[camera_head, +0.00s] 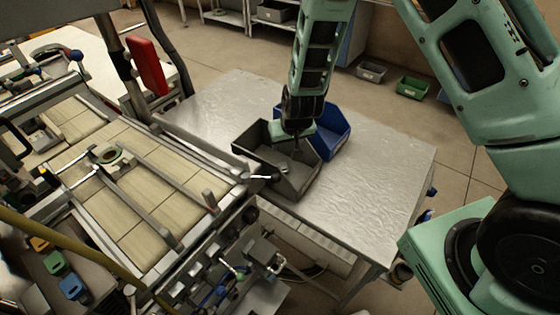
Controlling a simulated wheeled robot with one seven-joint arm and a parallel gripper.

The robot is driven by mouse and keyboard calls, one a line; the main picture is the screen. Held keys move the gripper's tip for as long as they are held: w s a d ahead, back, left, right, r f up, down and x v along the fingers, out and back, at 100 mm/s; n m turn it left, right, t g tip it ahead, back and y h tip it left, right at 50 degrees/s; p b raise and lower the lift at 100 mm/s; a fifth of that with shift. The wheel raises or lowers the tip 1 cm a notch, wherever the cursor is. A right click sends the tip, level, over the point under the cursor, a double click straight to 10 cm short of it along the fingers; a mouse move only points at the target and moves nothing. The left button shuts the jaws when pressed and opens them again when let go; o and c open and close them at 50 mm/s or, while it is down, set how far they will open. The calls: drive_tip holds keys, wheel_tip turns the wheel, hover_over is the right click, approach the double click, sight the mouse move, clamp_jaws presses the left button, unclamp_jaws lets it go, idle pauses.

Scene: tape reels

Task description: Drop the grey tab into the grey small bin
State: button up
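A dark grey bin (301,189) stands on the metal table, at the end of the conveyor. My gripper (297,151) points down from above, over the bin's opening near its back right side. Its fingers are small and dark against the bin's interior, so I cannot tell whether they are open or shut. A small greyish shape (284,169) shows inside the bin, below the fingers. I cannot tell whether it is the grey tab, nor whether it touches the gripper.
A blue bin (339,139) stands right behind the grey bin, partly hidden by my gripper. The conveyor (125,190) with metal rails lies left. The metal table (372,190) is clear on the right. Another grey bin (370,71) and a green bin (412,87) lie beyond.

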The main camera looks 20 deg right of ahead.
drive_tip(key=v, duration=1.7)
drive_tip(key=shift+r, duration=0.15)
drive_tip(key=shift+s, duration=0.1)
drive_tip(key=s+a+n+g+b, duration=0.2)
drive_tip(key=s+a+n+b, duration=0.1)
drive_tip(key=s, duration=0.9)
drive_tip(key=s+a+n+g+b, duration=0.2)
drive_tip(key=s+a+n+b, duration=0.1)
drive_tip(key=s, duration=0.9)
drive_tip(key=shift+a+f+n+b, duration=0.25)
drive_tip(key=shift+f+n+b, duration=0.25)
drive_tip(key=shift+n, duration=0.5)
drive_tip(key=shift+w, duration=0.1)
